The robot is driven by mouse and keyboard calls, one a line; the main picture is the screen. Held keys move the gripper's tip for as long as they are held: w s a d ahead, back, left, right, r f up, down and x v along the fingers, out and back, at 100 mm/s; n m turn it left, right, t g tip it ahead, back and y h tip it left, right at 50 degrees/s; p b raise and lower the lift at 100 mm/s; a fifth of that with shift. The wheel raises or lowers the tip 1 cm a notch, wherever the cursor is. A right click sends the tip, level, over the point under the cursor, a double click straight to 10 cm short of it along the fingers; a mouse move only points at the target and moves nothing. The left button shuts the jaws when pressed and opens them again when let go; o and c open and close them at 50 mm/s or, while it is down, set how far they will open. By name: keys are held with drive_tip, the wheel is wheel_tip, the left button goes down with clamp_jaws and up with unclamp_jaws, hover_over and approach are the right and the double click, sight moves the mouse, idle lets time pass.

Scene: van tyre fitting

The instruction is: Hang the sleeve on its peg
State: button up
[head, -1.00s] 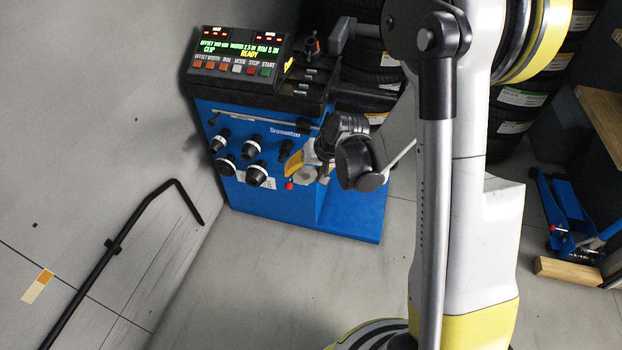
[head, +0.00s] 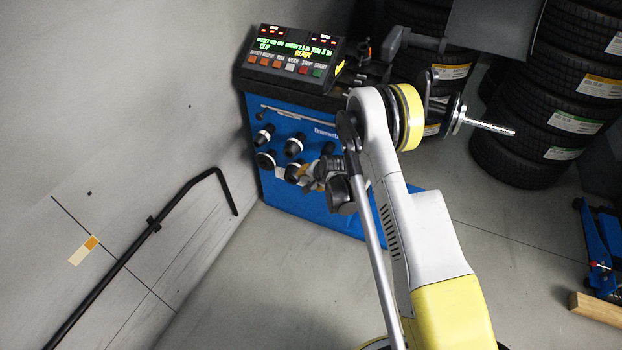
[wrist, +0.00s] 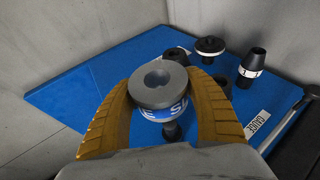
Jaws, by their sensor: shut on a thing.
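My gripper (wrist: 160,110) has two yellow fingers closed on the sleeve (wrist: 158,85). The sleeve is a short grey cylinder with a hole in its top face and a blue band with white letters, partly covered by the fingers. A dark peg-like part (wrist: 172,131) shows just below the sleeve, over the blue panel; I cannot tell whether they touch. In the head view my gripper (head: 311,178) is at the front of the blue machine (head: 279,203), close to the lower cones; the sleeve cannot be made out clearly there.
Several black cones, one here (wrist: 210,46) and another here (wrist: 252,66), stand on the panel beside my gripper. A label reading GAUGE (wrist: 258,123) and a grey rod (wrist: 290,120) are at right. A black rail (head: 150,230) runs along the left wall.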

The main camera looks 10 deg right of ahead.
sight(322, 158)
drive_tip(key=shift+w+d, duration=0.8)
drive_tip(key=shift+w, duration=0.35)
drive_tip(key=shift+w+d, duration=0.8)
drive_tip(key=shift+w, duration=0.3)
drive_tip(key=shift+w+d, duration=0.15)
drive_tip(key=shift+w, duration=0.05)
drive_tip(key=shift+w+d, duration=0.2)
drive_tip(key=shift+w, duration=0.05)
drive_tip(key=shift+w+d, duration=0.75)
drive_tip(key=shift+w, duration=0.3)
drive_tip(key=shift+w+d, duration=0.7)
drive_tip(key=shift+w, duration=0.3)
idle(0.8)
drive_tip(key=o, duration=1.3)
drive_tip(key=shift+o, duration=0.2)
